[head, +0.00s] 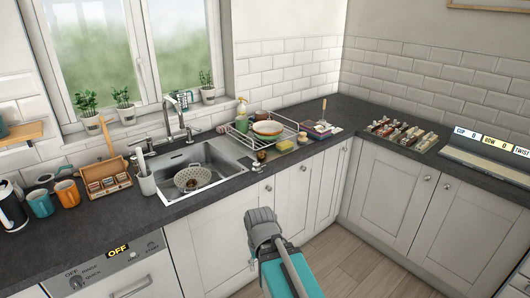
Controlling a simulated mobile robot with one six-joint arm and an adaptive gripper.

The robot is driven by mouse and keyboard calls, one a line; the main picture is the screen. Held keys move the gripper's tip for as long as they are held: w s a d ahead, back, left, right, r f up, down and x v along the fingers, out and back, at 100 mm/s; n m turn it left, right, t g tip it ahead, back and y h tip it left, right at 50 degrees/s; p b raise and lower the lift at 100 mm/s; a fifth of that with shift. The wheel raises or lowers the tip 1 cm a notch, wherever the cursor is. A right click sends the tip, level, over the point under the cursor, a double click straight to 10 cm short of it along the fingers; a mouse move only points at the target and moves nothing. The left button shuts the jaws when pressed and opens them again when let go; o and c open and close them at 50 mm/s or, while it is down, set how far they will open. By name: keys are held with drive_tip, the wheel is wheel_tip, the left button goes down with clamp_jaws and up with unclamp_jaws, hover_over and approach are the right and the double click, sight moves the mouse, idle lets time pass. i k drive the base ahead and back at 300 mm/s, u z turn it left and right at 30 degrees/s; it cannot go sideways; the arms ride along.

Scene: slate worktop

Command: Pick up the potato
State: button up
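I cannot pick out the potato for certain. A small brown lump shows inside the grey colander (179,181) in the sink (215,162), too small to name. Another small brown thing (262,156) lies on the worktop just right of the sink; I cannot tell what it is. My teal and grey arm rises from the bottom middle, in front of the white cupboards and well short of the sink. No gripper fingers show in the head view, so I cannot see whether they hold anything.
A tap (183,122) stands behind the sink. Right of it are a dish rack (290,137) with a bowl and a yellow sponge (285,145). Mugs (40,202), a wooden box (105,178) and a utensil pot (147,184) stand left. The worktop (355,110) is clear near the corner.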

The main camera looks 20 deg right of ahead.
sight(261, 155)
drive_tip(key=u, duration=0.05)
drive_tip(key=i, duration=1.2)
drive_tip(key=u, duration=0.05)
